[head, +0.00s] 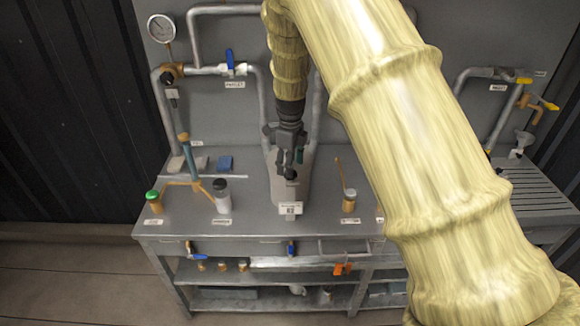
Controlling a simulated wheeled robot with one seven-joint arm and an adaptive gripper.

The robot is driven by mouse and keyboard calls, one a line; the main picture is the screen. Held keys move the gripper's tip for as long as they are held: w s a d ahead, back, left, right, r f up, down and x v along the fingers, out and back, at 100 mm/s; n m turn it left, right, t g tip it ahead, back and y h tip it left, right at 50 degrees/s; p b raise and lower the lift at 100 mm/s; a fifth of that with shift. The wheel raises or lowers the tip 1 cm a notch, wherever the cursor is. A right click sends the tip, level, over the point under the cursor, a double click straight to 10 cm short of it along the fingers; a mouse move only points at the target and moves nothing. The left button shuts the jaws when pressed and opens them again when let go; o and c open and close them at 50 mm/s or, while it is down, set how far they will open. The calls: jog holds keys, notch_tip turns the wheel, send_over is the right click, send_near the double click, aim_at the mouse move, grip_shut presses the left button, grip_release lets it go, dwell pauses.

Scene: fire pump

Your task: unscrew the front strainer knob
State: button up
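My gripper (290,158) is dark and points down at the middle of the bench, above a grey upright housing (305,190). Its two fingers look apart, with a small gap between them. A small black knob (291,174) shows just below the fingertips, in front of the grey housing; I take it as the front strainer knob. The fingers seem to be just above the knob, but I cannot tell whether they touch it.
To the left stand a green-capped jar (154,202), a black-capped white bottle (221,196) and a blue-grey upright tool (187,155). To the right is a jar with a brush (348,199). Pipes, a gauge (161,28) and a blue-handled valve (231,65) are behind. My arm hides the right middle.

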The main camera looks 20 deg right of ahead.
jog(key=shift+f, duration=0.5)
jog(key=shift+s+f+p, duration=0.3)
jog(key=shift+f+p, duration=0.1)
jog(key=shift+f, duration=0.2)
jog(key=shift+w+f, duration=0.2)
jog(key=shift+f, duration=0.1)
jog(key=shift+s+r, duration=0.1)
jog(key=c, duration=1)
